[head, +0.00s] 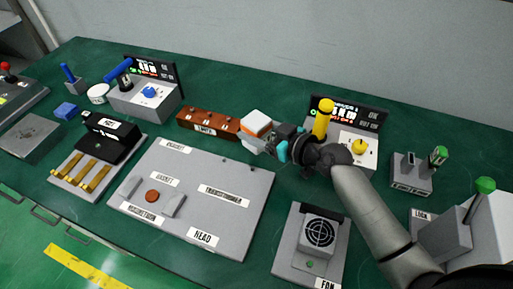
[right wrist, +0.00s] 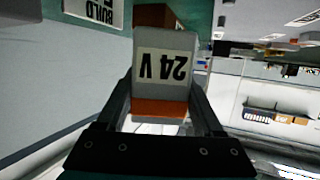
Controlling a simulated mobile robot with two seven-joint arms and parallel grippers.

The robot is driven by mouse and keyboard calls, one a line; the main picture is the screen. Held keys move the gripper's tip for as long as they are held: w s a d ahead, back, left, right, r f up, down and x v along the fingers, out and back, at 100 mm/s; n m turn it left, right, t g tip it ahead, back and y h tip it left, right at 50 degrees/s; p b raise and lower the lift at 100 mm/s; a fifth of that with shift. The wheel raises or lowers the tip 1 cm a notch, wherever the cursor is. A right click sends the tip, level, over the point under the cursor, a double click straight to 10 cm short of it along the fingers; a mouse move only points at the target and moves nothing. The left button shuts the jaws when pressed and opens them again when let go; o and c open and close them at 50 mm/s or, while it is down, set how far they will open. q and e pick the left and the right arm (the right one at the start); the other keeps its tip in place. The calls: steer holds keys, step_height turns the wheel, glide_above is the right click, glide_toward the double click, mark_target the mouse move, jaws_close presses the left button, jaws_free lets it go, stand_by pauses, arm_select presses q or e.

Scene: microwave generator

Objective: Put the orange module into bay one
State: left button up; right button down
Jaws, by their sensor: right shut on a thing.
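The orange and white module (head: 256,123) is off the table in my right gripper (head: 268,140), near the middle of the head view. In the right wrist view the module (right wrist: 163,70) sits between both fingers, its "24 V" label upside down and its orange band nearest the palm. My right gripper is shut on it. A long brown-red block (head: 207,123) with a white label lies just left of the module. I cannot make out which place is bay one. My left gripper is not in view.
A grey board (head: 235,215) with labelled places lies in front. A fan unit (head: 318,236) stands front right. A console with a yellow lever (head: 322,120) is behind my right arm. A console with a blue lever (head: 145,98) and a black unit with brass bars (head: 95,172) stand left.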

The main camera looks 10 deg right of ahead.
step_height(320, 180, down, 5)
steer(key=shift+f+b, duration=0.2)
steer(key=shift+b, duration=0.85)
steer(key=shift+f, duration=0.1)
steer(key=shift+c, duration=1.5)
jaws_free()
